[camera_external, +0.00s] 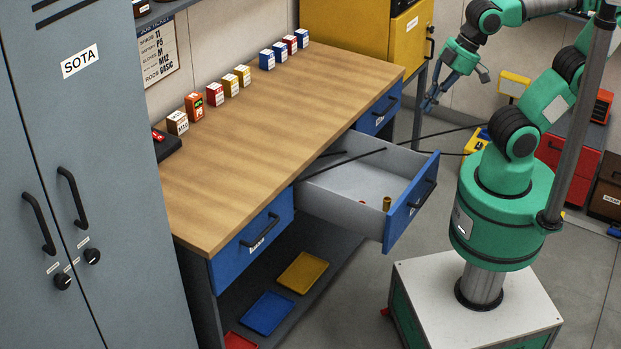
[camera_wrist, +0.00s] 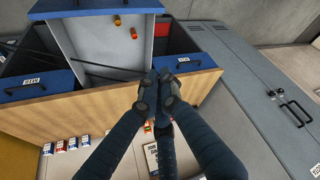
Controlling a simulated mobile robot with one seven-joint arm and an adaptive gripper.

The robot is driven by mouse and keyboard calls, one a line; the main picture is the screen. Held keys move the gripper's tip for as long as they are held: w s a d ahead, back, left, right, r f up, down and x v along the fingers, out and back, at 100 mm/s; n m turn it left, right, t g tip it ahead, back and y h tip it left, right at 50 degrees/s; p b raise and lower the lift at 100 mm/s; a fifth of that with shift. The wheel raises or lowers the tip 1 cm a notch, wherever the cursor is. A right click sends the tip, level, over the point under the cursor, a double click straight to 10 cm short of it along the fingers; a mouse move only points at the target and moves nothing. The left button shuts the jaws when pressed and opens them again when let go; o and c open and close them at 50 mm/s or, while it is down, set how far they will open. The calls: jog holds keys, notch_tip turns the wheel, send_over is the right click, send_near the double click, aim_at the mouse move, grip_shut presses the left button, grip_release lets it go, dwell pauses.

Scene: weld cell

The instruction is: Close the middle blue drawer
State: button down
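The middle blue drawer stands pulled well out of the workbench. Its blue front (camera_external: 411,203) with a dark handle faces right in the external view, and its grey inside (camera_external: 345,180) holds a small brass-coloured cylinder (camera_external: 387,203) and an orange bit. In the wrist view its blue front (camera_wrist: 95,5) is at the top edge. My gripper (camera_external: 430,103) is in the air above and beyond the drawer front in the external view, apart from it. In the wrist view its dark fingertips (camera_wrist: 160,76) are together with nothing visible between them.
Blue drawers flank it, one near (camera_external: 252,250) and one far (camera_external: 379,110), both shut. Thin black rods (camera_external: 345,163) cross the open drawer. Small boxes (camera_external: 215,94) line the back of the wooden top (camera_external: 260,120). A grey cabinet (camera_external: 75,150) stands at left.

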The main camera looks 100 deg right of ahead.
jog(key=w+a+f+n+g+h+p, duration=0.1)
jog(key=a+f+n+g+h+p, duration=0.1)
jog(key=a+f+n, duration=0.5)
jog(key=w+a+f+n+g+h+p, duration=0.1)
jog(key=w+f+n+g+h+p, duration=0.3)
jog(key=f, duration=0.6)
jog(key=s+a+f+n+t+p, duration=0.1)
jog(key=s+a+f+n+t, duration=0.2)
jog(key=f+n, duration=0.4)
jog(key=s+a+f+n+t+p, duration=0.1)
jog(key=s+a+f+n+t, duration=0.2)
jog(key=f+n, duration=0.5)
jog(key=shift+s+a+f+n+t+h+p, duration=0.25)
jog(key=shift+s+n+t+p, duration=0.2)
jog(key=shift+s, duration=0.65)
jog(key=shift+w+d, duration=0.1)
jog(key=shift+d, duration=0.05)
jog(key=b, duration=0.3)
send_near(395, 233)
jog(key=shift+f, duration=1.95)
jog(key=shift+w+d+b, duration=0.65)
jog(key=shift+w+d, duration=0.5)
jog(key=shift+d, duration=0.15)
